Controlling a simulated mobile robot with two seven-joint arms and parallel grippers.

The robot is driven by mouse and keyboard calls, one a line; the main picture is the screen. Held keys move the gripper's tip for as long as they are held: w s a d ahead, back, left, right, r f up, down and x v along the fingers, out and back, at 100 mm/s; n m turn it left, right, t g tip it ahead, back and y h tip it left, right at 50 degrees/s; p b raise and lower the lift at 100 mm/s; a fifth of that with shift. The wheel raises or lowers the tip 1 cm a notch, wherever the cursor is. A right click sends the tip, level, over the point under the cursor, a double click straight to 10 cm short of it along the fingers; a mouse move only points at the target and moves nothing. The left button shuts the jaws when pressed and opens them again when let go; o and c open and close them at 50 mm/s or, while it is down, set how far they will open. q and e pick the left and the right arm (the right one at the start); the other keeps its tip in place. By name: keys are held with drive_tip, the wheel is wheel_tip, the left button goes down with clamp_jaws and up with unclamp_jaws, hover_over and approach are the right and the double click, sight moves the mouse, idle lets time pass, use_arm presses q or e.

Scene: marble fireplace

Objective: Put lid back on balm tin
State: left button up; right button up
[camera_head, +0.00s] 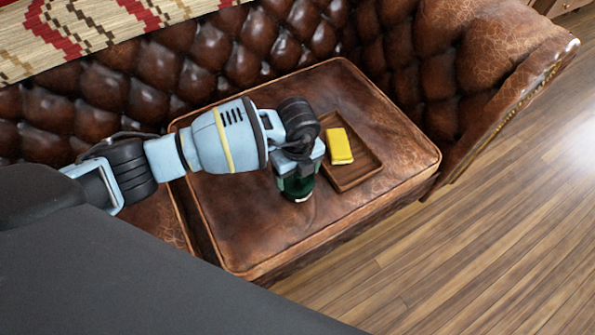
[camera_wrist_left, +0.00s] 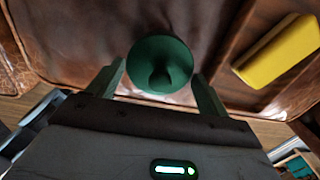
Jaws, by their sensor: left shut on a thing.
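My left gripper (camera_head: 298,192) points down over the brown leather seat cushion, just left of the wooden tray. It is shut on a round dark green lid (camera_wrist_left: 160,62), which sits between the two fingers in the left wrist view. The lid has a darker shape at its middle. In the head view the gripper mostly hides the lid, and a small pale edge shows low at the fingertips. I cannot tell whether that edge is the balm tin or part of the gripper. No balm tin shows clearly. My right gripper is not in view.
A wooden tray (camera_head: 358,176) lies on the cushion (camera_head: 235,215) with a yellow block (camera_head: 339,146) in it. The block also shows in the left wrist view (camera_wrist_left: 280,52). The tufted sofa back and arm rise behind and right. Cushion left of the gripper is clear.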

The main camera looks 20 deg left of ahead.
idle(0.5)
use_arm(q)
drive_tip(key=shift+f, duration=0.15)
idle(0.3)
drive_tip(key=shift+p, duration=0.35)
idle(0.4)
drive_tip(key=o, duration=0.9)
drive_tip(key=shift+o, duration=0.2)
